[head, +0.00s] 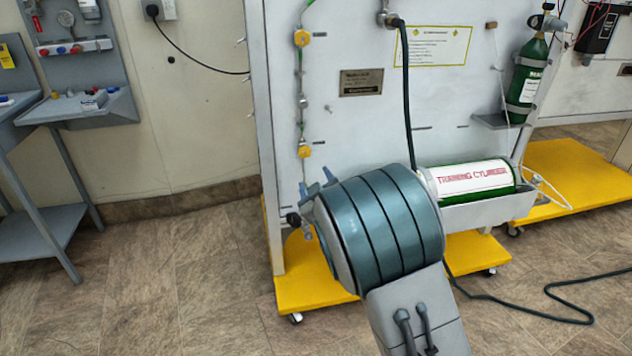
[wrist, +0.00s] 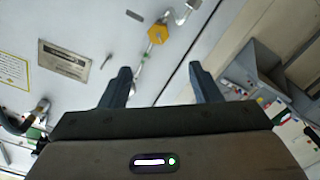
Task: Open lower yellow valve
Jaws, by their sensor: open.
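The lower yellow valve (head: 305,151) sits on a thin vertical pipe near the left edge of the white panel. The upper yellow valve (head: 302,38) is higher on the same pipe. My gripper (head: 316,184) is just below the lower valve in the head view, its body hiding part of the panel behind it. In the wrist view one yellow valve (wrist: 158,34), apparently the lower one, shows beyond the gap between my open fingers (wrist: 160,71). The fingers look empty and apart from the valve.
A training cylinder (head: 470,178) lies in a holder right of my arm. A black hose (head: 406,95) hangs down the panel. The yellow base (head: 310,280) has casters. A grey stand (head: 80,108) is at left, with open floor between.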

